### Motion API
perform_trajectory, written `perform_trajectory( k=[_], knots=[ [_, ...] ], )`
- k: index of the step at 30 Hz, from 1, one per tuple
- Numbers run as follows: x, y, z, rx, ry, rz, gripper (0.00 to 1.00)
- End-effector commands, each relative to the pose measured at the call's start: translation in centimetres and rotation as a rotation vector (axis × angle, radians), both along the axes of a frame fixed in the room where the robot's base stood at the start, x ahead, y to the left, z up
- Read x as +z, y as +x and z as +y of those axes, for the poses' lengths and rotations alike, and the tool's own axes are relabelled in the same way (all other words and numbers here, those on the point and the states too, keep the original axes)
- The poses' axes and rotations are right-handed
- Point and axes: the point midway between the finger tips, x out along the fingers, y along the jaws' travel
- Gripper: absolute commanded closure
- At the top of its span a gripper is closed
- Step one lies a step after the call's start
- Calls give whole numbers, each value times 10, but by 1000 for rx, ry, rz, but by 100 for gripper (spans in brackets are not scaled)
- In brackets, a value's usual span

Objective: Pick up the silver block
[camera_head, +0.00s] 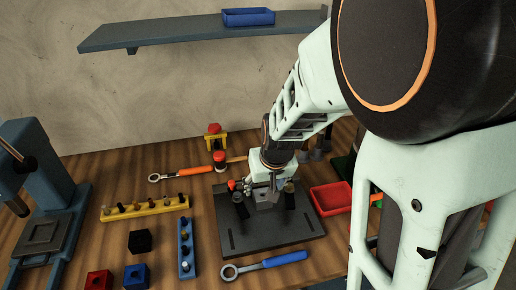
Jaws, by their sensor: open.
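A small silver-grey block (266,203) shows on the dark slotted plate (275,236), below my gripper. My gripper (265,208) points down over the plate, with its dark fingers spread to the left and right of the block. The jaws are open, and a gap seems to show between the block and each finger. The gripper body hides the back part of the block and plate. I cannot tell exactly how high the fingertips are.
A blue-handled wrench (283,259) lies in front of the plate. A red tray (331,198) stands to its right. A blue holder (186,248), a yellow holder (144,208), a black block (140,241) and a press (45,190) are left. A shelf (180,32) hangs above.

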Motion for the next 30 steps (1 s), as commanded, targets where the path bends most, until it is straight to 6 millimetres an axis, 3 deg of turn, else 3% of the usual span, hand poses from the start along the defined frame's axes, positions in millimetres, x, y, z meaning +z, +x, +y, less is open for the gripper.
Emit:
perform_trajectory(
  k=[13,23,30],
  knots=[
    [-48,13,4,-2,-2,1,44],
    [-52,15,5,0,0,-1,44],
    [-52,15,5,0,0,-1,70]
  ],
)
